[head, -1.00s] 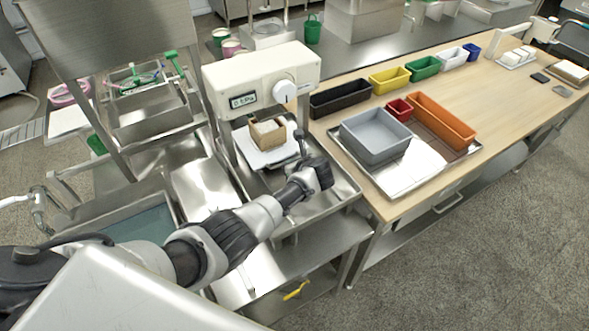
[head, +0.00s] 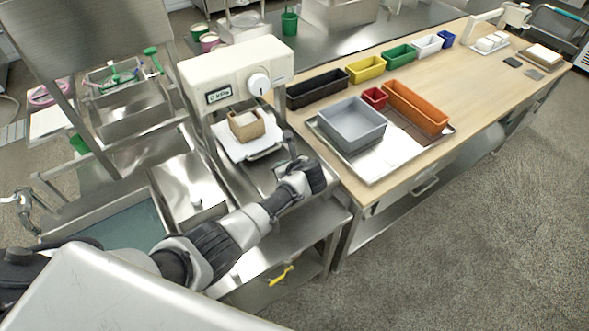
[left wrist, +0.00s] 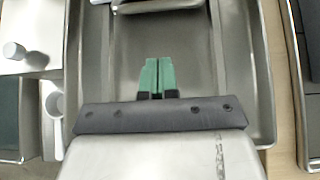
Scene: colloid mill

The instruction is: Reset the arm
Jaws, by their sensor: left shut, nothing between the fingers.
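My left arm comes in from the lower left of the head view. Its gripper (head: 284,158) is over the steel tray in front of the white press machine (head: 236,76). In the left wrist view the two green fingertips (left wrist: 157,75) are together, with nothing between them, above the bare steel tray (left wrist: 188,40). A tan wooden box (head: 246,125) sits on the white plate (head: 250,148) under the machine's head, apart from my gripper. My right gripper is not in view.
To the right, a wooden table (head: 440,92) holds a grey bin (head: 352,124), an orange bin (head: 416,107) and a small red bin (head: 375,97) on a steel tray. A sink (head: 128,222) lies at the left. The floor at the right is clear.

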